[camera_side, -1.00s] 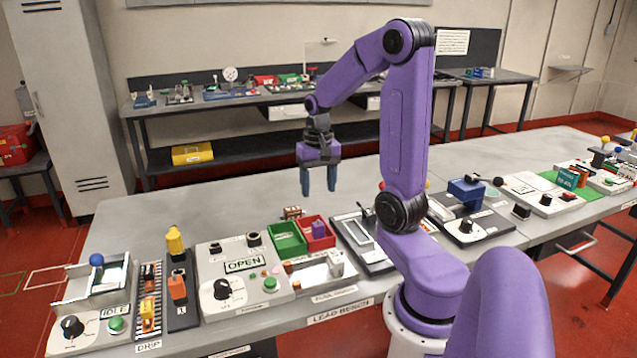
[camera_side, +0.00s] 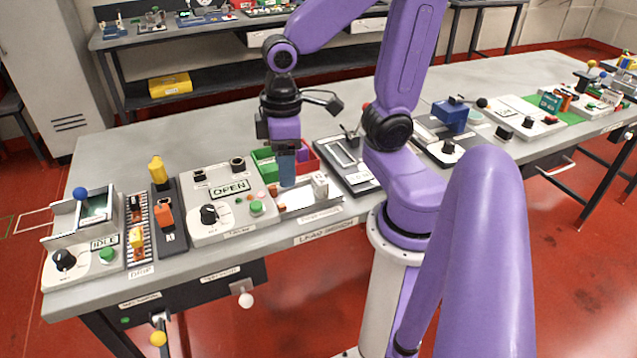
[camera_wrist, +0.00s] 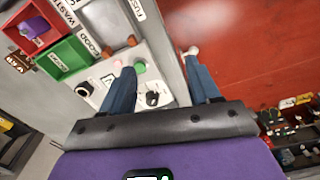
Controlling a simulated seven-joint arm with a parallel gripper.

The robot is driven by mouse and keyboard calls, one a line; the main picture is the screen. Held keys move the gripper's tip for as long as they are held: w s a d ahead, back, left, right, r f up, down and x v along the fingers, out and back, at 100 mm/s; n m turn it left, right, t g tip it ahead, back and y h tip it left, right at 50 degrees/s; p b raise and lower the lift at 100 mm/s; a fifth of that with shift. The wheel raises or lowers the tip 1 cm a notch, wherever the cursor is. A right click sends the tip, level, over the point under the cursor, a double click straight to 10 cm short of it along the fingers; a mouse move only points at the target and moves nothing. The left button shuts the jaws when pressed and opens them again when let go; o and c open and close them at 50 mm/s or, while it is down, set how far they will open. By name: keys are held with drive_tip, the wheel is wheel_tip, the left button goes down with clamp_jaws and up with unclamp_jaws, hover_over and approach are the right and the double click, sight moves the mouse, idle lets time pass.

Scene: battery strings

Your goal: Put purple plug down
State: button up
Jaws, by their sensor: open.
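A small purple piece, which looks like the purple plug (camera_wrist: 38,27), lies in the red bin (camera_wrist: 52,14), beside the label "WASTE". In the side view the purple piece (camera_side: 303,151) is partly hidden, and the red bin (camera_side: 313,165) stands right of the green bin (camera_side: 263,158). My gripper (camera_side: 287,170) points down over the bench by the bins, its fingers covering part of them. In the wrist view my gripper (camera_wrist: 162,82) has its fingers wide apart with nothing held between them. Both bins lie off to the left of the fingers there.
The green bin (camera_wrist: 63,58) is by the label "GOOD". A white panel with a black knob (camera_side: 209,214), a green button and an "OPEN" display stands left of the bins. A white tray (camera_side: 318,194) is in front. Bare bench (camera_side: 120,150) lies behind left.

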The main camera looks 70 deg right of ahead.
drive_tip(key=s+a+n, duration=0.3)
drive_tip(key=s+n, duration=0.3)
drive_tip(key=s, duration=0.2)
drive_tip(key=shift+a, duration=0.35)
